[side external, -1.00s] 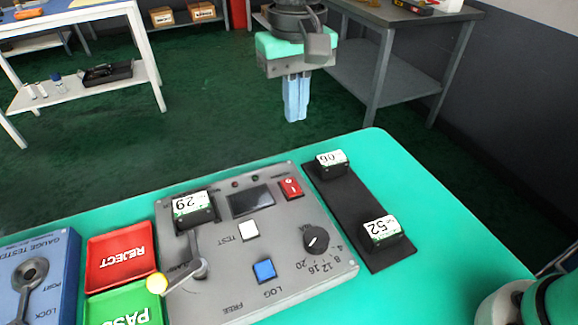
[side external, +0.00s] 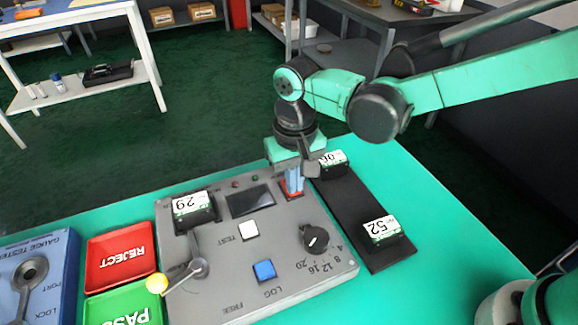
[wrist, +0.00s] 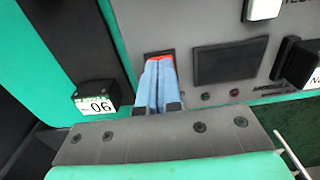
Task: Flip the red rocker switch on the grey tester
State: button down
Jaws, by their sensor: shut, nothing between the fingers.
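The grey tester (side external: 215,290) lies on the green bench. Its red rocker switch (side external: 291,196) is at the tester's far right corner, mostly hidden by my fingers. In the wrist view a thin strip of the red switch (wrist: 160,57) shows just past the fingertips. My gripper (side external: 292,192) points down over the switch with its blue fingers together and nothing between them. In the wrist view the fingertips (wrist: 158,62) reach the switch; I cannot tell whether they press it or which way the rocker is tilted.
A black strip (side external: 350,215) right of the tester bears blocks marked 06 (side external: 332,164) and 52 (side external: 384,231). Block 29 (side external: 194,207) sits on the tester, near a yellow-knobbed lever (side external: 158,284), a dark screen (side external: 249,200) and a black dial (side external: 315,239). Red REJECT (side external: 120,257) and green PASS trays are left.

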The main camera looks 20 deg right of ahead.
jog(key=shift+f, duration=0.15)
dwell(0.5)
jog(key=shift+w+r, duration=0.3)
jog(key=shift+w, duration=0.45)
notch_tip(320, 180, up, 14)
jog(key=s, duration=0.2)
jog(key=shift+d, duration=0.1)
dwell(0.4)
